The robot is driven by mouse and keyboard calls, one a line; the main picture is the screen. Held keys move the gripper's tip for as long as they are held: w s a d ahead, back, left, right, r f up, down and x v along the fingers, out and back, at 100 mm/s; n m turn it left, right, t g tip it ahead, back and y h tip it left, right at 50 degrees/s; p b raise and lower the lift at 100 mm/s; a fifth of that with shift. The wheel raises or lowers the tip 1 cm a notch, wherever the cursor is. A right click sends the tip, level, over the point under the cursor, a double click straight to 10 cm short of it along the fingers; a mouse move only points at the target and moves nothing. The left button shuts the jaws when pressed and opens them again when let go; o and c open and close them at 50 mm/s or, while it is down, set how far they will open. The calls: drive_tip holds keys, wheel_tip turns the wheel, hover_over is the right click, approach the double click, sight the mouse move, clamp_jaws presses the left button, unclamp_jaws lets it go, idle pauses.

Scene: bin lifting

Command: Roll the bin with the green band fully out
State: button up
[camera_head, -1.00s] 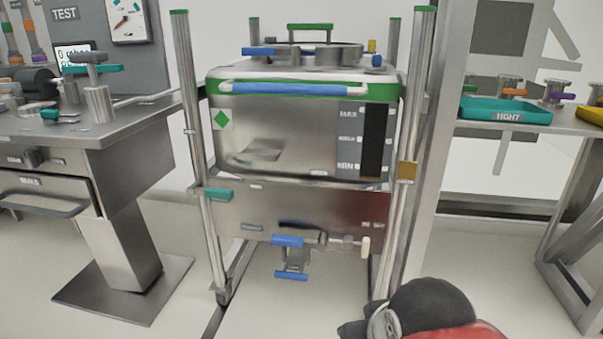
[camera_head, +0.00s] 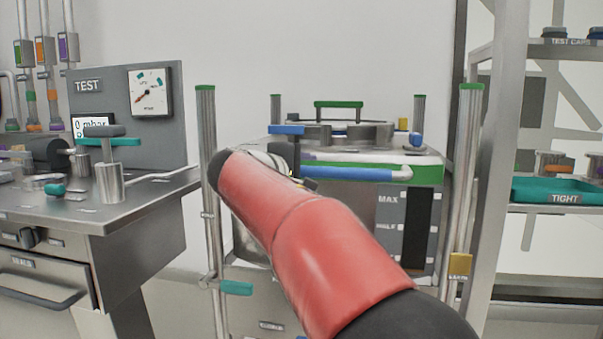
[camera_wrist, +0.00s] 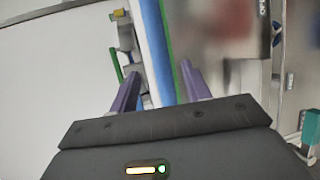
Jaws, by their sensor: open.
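The bin with the green band (camera_head: 428,172) stands between upright metal posts. A blue handle bar (camera_head: 350,173) runs along its upper front edge. My red arm covers much of the bin's left and middle front in the head view. My gripper (camera_wrist: 159,70) is open in the wrist view, with one purple finger on each side of the blue handle bar (camera_wrist: 154,45). I cannot tell whether either finger touches the bar. The green band (camera_wrist: 168,35) runs beside the bar. In the head view the fingers are mostly hidden behind my arm.
A teal lever (camera_head: 237,288) is on the left front post and a yellow tag (camera_head: 459,265) on the right one. A metal test bench (camera_head: 100,215) stands close on the left. A shelf rack with a teal tray (camera_head: 560,190) stands on the right.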

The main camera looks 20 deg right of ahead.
sight(321, 173)
drive_tip(key=x, duration=0.7)
drive_tip(key=shift+d+p, duration=0.25)
drive_tip(key=shift+p, duration=0.1)
drive_tip(key=shift+s+f, duration=0.1)
clamp_jaws()
